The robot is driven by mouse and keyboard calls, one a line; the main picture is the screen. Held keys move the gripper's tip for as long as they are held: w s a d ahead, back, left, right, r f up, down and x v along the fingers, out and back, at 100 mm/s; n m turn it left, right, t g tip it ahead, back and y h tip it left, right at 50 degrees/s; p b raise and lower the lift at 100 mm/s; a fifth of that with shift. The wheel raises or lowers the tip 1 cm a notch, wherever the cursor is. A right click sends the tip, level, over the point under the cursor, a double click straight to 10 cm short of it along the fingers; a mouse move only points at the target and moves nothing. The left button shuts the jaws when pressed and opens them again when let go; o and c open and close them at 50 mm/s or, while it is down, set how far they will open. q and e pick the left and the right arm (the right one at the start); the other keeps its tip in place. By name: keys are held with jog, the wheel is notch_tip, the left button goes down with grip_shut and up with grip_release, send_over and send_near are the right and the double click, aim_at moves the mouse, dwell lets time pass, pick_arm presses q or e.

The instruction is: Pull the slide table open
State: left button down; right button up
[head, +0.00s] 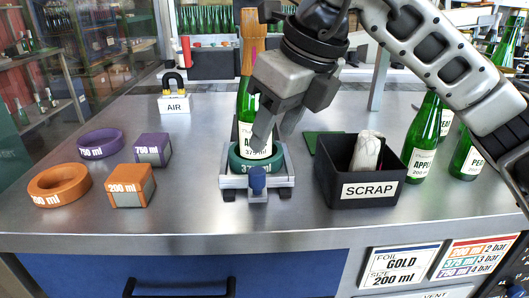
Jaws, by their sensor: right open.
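My right gripper (278,128) is open, pointing down, above and behind the knob. Its fingers overlap the bottle's right side in the picture; I cannot tell whether they touch it. My left gripper is not in view.
A black SCRAP bin (335,188) stands right of the slide table, with green bottles (419,140) beyond. Left are an orange ring (60,184), an orange block (131,187), a purple ring (101,143), a purple block (153,148) and an AIR block (174,104). Bench in front is clear.

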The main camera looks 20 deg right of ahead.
jog(key=v, duration=0.7)
jog(key=shift+r, duration=0.25)
